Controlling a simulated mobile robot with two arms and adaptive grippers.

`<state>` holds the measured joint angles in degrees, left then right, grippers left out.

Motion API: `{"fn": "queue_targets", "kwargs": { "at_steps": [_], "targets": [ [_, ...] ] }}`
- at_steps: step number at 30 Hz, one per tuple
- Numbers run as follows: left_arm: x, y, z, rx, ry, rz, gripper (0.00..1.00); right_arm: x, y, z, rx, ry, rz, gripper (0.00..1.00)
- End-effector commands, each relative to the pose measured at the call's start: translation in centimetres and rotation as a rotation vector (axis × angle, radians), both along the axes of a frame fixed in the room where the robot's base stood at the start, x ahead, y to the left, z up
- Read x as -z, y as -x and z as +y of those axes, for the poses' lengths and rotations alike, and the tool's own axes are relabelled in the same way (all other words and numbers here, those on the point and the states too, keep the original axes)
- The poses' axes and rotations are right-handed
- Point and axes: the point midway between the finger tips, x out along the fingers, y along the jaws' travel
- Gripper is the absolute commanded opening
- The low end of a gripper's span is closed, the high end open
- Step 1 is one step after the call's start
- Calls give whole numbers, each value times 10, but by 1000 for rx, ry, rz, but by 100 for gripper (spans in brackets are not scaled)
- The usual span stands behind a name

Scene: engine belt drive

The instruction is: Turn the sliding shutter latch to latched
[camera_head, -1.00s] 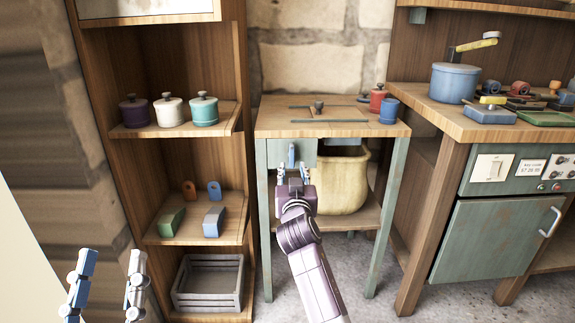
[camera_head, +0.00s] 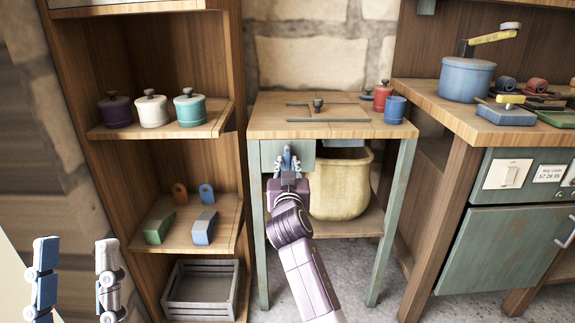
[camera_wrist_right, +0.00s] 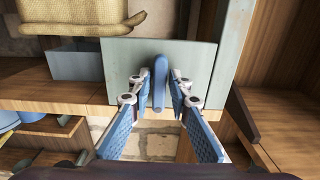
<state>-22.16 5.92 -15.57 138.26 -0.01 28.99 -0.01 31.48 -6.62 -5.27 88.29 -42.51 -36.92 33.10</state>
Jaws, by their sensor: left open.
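A blue upright lever (camera_wrist_right: 159,88), which looks like the latch, stands out from a grey-green panel (camera_head: 270,152) on the front of the small table. My right gripper (camera_head: 288,158) is at this panel and hides most of the lever in the head view. In the right wrist view its two fingers stand on either side of the lever, with a narrow gap on each side. A knob (camera_head: 318,104) stands on the table top beside dark rails (camera_head: 328,121). My left gripper (camera_head: 76,262) is open and empty at the lower left, away from the table.
A yellowish basket (camera_head: 342,190) stands under the table, close to the right of my right gripper. The shelf (camera_head: 95,165) at left holds several pots and blocks, with a grey crate (camera_head: 200,313) below. Red and blue containers (camera_head: 395,110) stand at the table's right. A workbench (camera_head: 425,102) is further right.

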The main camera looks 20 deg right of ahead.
Motion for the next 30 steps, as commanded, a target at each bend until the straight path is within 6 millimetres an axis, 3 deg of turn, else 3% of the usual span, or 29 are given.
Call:
{"fn": "queue_targets", "kwargs": {
  "at_steps": [4, 14, 17, 23, 30],
  "targets": [
    [0, 0, 0, 0, 0, 1, 44, 0, 0, 0, 0, 0, 0, 0],
    [1, -3, -1, 0, -5, 17, 44, -1, 0, 0, 0, 12, 4, 0],
    [10, -16, -2, -6, -25, 82, 44, -2, 0, -1, 1, 33, 9, 0],
    [36, -45, -7, -16, -78, 263, 44, -3, 0, -1, 1, 106, 29, 0],
    [97, -80, -8, -32, -168, 579, 44, -3, 0, -3, 1, 240, 69, 0]
  ]
}}
